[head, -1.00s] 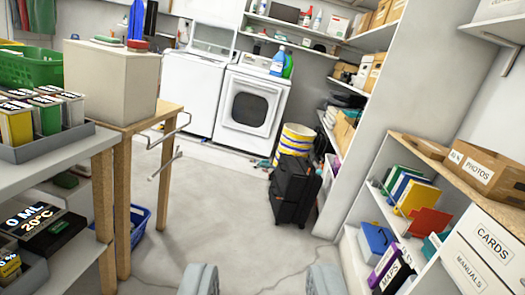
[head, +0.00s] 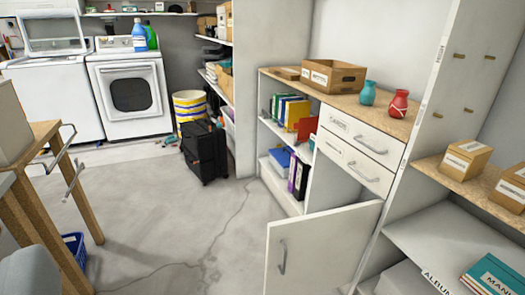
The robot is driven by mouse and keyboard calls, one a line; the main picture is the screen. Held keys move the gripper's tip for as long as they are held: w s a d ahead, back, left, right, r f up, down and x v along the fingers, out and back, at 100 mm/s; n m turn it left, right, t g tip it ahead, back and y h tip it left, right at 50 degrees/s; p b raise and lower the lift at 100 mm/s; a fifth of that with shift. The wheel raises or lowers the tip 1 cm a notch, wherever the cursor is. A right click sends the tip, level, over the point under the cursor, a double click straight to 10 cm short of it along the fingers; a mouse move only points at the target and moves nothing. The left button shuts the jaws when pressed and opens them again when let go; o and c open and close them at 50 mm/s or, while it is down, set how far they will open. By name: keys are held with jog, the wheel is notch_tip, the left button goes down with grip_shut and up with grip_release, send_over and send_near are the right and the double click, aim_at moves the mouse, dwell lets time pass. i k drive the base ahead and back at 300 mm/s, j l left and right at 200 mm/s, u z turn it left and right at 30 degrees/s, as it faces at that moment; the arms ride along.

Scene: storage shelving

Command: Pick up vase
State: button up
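Two vases stand upright on the wooden top of the low cabinet at the right. One is a teal vase (head: 368,93); the other is a red vase (head: 398,105) with a pale mark, a little nearer and to the right. They stand apart. The task does not say which vase. A grey part of my gripper (head: 32,273) shows at the lower left corner, far from both vases. The rest of it is outside the picture, so its opening cannot be seen.
A wooden crate (head: 334,75) stands left of the vases. Below are drawers (head: 352,134) and an open white cabinet door (head: 318,250) jutting into the floor space. A tall panel (head: 432,85) rises right of the red vase. The middle floor is clear; a black suitcase (head: 205,152) stands behind.

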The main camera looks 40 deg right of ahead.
aim_at(368, 95)
jog(key=z, duration=1.4)
